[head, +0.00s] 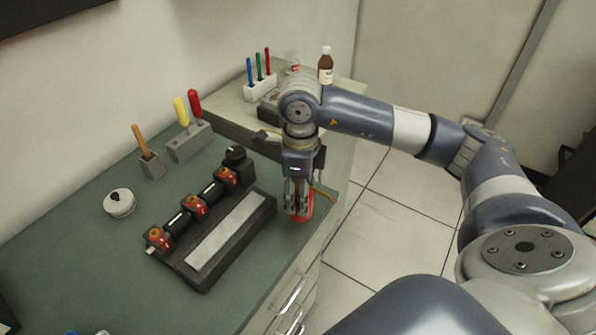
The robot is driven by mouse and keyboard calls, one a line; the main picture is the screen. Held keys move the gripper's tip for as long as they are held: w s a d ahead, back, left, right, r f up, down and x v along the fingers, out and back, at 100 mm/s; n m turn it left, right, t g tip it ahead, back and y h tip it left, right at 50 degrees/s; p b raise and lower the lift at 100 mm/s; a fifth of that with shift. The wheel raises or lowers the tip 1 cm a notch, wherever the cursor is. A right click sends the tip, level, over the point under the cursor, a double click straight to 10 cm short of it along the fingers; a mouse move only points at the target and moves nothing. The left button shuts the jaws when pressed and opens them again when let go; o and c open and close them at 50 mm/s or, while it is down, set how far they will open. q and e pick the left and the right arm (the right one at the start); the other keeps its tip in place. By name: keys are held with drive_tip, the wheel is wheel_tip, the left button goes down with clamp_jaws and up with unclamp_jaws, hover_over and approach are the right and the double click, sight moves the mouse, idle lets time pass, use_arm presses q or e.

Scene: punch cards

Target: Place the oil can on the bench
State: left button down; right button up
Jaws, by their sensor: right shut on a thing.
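My right gripper (299,191) points straight down at the right edge of the green-topped bench (75,248). It is shut on the red oil can (304,211), whose lower part shows below and around the fingers. A thin orange-yellow piece, perhaps its spout, sticks out to the right of the fingers. The can is over or on the bench top near the edge; I cannot tell whether its base touches. My left gripper is not in view.
A dark device (215,240) with red-capped parts and a pale strip lies just left of the can. A round white object (119,203), tool holders (190,142) and a brown bottle (325,66) stand further off. Bare bench top lies at the front left.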

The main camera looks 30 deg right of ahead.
drive_tip(key=w+d+f+p, duration=0.1)
drive_tip(key=w+d, duration=0.1)
drive_tip(key=w, duration=0.1)
drive_tip(key=w+d+f+p, duration=0.2)
drive_tip(key=w, duration=0.1)
drive_tip(key=w+d+f+p, duration=0.1)
drive_tip(key=w+d+p, duration=0.1)
drive_tip(key=w, duration=0.2)
drive_tip(key=shift+d+f, duration=0.15)
drive_tip(key=shift+d, duration=0.05)
drive_tip(key=shift+f, duration=0.2)
drive_tip(key=shift+f, duration=0.1)
drive_tip(key=o, duration=0.8)
drive_tip(key=shift+f, duration=0.1)
drive_tip(key=o, duration=0.4)
